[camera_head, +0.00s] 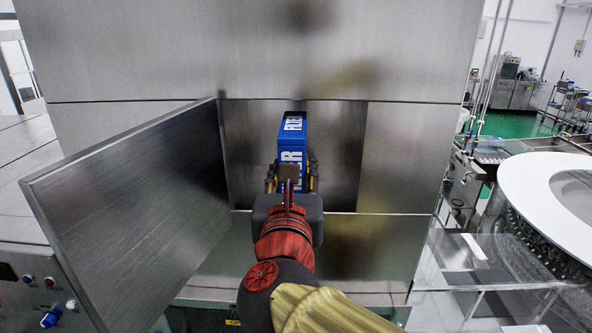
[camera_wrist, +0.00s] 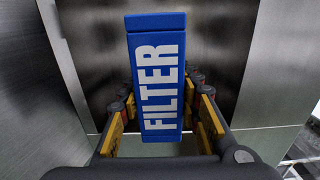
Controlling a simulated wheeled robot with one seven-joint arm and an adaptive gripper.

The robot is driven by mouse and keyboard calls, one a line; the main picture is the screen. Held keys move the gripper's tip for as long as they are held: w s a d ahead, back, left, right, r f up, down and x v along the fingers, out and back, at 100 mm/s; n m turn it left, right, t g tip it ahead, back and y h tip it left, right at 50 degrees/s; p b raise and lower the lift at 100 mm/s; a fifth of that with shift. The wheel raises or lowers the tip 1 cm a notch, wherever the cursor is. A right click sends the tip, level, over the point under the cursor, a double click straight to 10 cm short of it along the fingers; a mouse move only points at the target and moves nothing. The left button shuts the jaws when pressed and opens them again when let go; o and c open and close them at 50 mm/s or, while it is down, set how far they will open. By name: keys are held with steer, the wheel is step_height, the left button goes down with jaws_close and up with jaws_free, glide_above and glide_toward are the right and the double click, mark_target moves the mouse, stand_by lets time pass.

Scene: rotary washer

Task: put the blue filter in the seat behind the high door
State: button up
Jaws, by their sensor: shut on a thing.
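The blue filter (camera_head: 293,143) is a box with white lettering. My gripper (camera_head: 292,178) is shut on its near end, and the filter points into the open compartment behind the high door. In the wrist view the filter (camera_wrist: 158,75) stands between the yellow finger pads of my gripper (camera_wrist: 160,128). The high door (camera_head: 130,205) is swung open to the left. The compartment (camera_head: 342,150) has bare metal walls.
The steel washer front (camera_head: 410,150) surrounds the opening. A control panel with knobs (camera_head: 48,300) is at the lower left. A round white-rimmed machine (camera_head: 525,185) stands on the right. The open door leaves limited room left of my arm.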

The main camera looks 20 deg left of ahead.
steer(key=w+f, duration=0.1)
steer(key=w, duration=0.2)
steer(key=w+a+f+p, duration=0.1)
steer(key=w, duration=0.3)
steer(key=w+a+f+p, duration=0.1)
steer(key=w, duration=0.3)
steer(key=shift+a+f, duration=0.15)
steer(key=shift+a, duration=0.1)
step_height(320, 180, down, 2)
steer(key=shift+w+f+p, duration=0.15)
steer(key=shift+f+p, duration=0.1)
steer(key=shift+p, duration=0.25)
steer(key=shift+w+a+f+p, duration=0.1)
steer(key=shift+w+f+p, duration=0.05)
steer(key=shift+f+p, duration=0.25)
steer(key=shift+f, duration=0.15)
steer(key=shift+f+b, duration=0.2)
steer(key=shift+b, duration=0.2)
steer(key=o, duration=1.3)
